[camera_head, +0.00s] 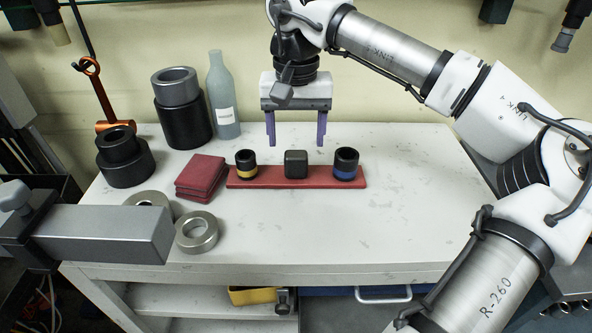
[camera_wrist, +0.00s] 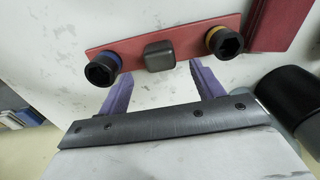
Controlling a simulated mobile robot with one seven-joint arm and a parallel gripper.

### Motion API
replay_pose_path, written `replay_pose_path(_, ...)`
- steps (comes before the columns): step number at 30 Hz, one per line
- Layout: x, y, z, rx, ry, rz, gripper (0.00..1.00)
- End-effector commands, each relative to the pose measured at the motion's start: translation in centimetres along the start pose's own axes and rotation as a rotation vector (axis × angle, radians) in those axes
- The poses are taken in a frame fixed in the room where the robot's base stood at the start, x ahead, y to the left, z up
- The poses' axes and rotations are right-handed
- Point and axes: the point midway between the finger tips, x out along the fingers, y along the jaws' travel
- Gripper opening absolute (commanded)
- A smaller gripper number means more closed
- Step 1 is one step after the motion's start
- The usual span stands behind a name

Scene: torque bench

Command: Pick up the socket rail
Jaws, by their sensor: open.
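The socket rail (camera_head: 266,179) is a flat red bar lying on the white bench top. It carries a black socket with a yellow band (camera_head: 245,163) at its left end, a dark block (camera_head: 296,163) in the middle and a black socket with a blue band (camera_head: 346,164) at its right end. My gripper (camera_head: 297,142) is open and empty, its two purple fingers pointing down above and behind the rail, apart from it. In the wrist view the rail (camera_wrist: 196,48) lies beyond the fingertips (camera_wrist: 154,82), with the dark block (camera_wrist: 159,55) between them.
Folded red cloths (camera_head: 201,176) lie close to the rail's left end. Dark cylinders, a grey bottle (camera_head: 222,97) and steel rings (camera_head: 197,232) stand farther left. The white bench top (camera_head: 420,220) is clear in front of the rail and to its right.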

Motion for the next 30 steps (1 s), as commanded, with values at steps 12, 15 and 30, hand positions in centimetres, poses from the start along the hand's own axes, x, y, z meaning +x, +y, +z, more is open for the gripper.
replay_pose_path(12, 4.7, -0.1, 0.3, 0.000, -0.001, -0.001, 0.66)
replay_pose_path(15, 5.4, -0.1, 0.3, 0.000, 0.001, -0.001, 0.66)
replay_pose_path(30, 5.6, -0.1, 0.2, 0.001, 0.001, -0.001, 0.31)
